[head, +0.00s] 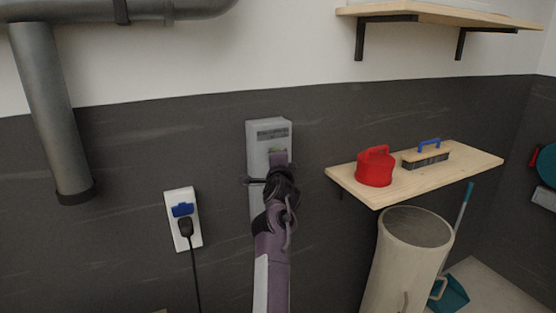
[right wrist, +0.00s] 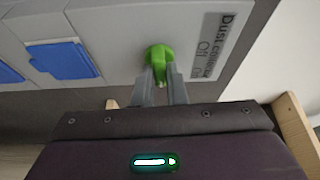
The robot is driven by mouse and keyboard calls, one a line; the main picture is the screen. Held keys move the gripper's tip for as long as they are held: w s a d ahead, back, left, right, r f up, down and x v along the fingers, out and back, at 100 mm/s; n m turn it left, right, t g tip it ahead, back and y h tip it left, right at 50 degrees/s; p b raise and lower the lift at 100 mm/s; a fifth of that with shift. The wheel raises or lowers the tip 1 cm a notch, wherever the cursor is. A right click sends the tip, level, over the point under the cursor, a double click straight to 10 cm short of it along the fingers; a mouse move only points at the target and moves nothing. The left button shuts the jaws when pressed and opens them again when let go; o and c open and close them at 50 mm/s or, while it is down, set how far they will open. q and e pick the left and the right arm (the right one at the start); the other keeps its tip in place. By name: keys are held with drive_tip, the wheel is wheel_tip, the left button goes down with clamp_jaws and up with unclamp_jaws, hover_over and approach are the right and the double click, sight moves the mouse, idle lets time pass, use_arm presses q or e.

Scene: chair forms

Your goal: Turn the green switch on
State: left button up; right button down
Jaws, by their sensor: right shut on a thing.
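The green switch (right wrist: 160,58) is on the face of a light grey box (right wrist: 120,40) with a label reading "Dust collector" and "Off", the other word partly unclear. My right gripper (right wrist: 163,84) is shut on the switch, with one finger on each side of it. In the head view the grey box (head: 255,150) is on the dark wall, and my right gripper (head: 279,160) reaches up to its front and hides most of the switch. I cannot tell the switch's exact setting. My left gripper is not in view.
A white socket plate (head: 178,205) with a blue cover and black plug is left of the box. To the right, a wooden shelf (head: 440,178) holds a red canister (head: 375,167) and a brush (head: 425,158). A beige bin (head: 395,260) stands below. A grey pipe (head: 50,110) runs at left.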

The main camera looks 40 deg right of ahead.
drive_tip(key=shift+f+m, duration=0.1)
drive_tip(key=shift+m, duration=0.3)
drive_tip(key=c, duration=1.5)
unclamp_jaws()
drive_tip(key=shift+o, duration=0.2)
